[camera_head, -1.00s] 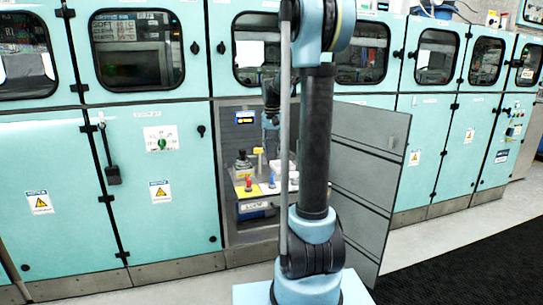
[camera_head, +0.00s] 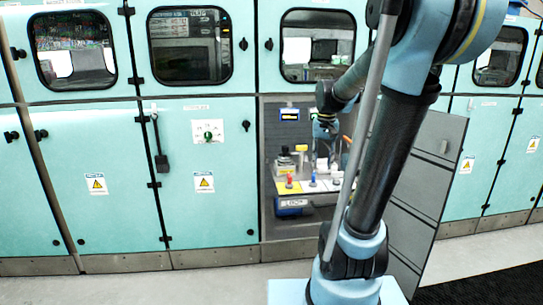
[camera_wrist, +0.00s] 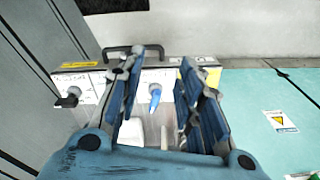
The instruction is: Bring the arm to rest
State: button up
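My gripper (camera_wrist: 162,62) is open and empty in the wrist view, its two blue fingers apart. Past the fingers lies a small panel (camera_wrist: 113,72) with a dark knob (camera_wrist: 68,98) at the left and a blue-handled valve or switch (camera_wrist: 155,95) seen between the fingers; I cannot tell how near it is. In the head view my arm (camera_head: 395,150) rises from its base and bends so that its wrist end (camera_head: 325,120) is in front of the open cabinet bay (camera_head: 270,200). The fingertips are too small to make out there.
The bay holds a small bench (camera_head: 300,186) with red and blue handles and a blue-dark box (camera_head: 291,207) below. An open grey door (camera_head: 430,170) stands right of my arm. Turquoise cabinets (camera_head: 100,205) line the wall. Pale floor (camera_head: 190,285) in front is clear.

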jog(key=s+f+n, duration=0.1)
jog(key=s+f, duration=0.5)
jog(key=s, duration=0.4)
jog(key=s+f+t, duration=0.1)
jog(key=s+f, duration=0.5)
jog(key=s, duration=0.4)
jog(key=shift+s+f+n, duration=0.3)
jog(key=shift+f+n, duration=0.1)
jog(key=shift+w+f, duration=0.2)
jog(key=shift+w, duration=0.25)
dwell(2.1)
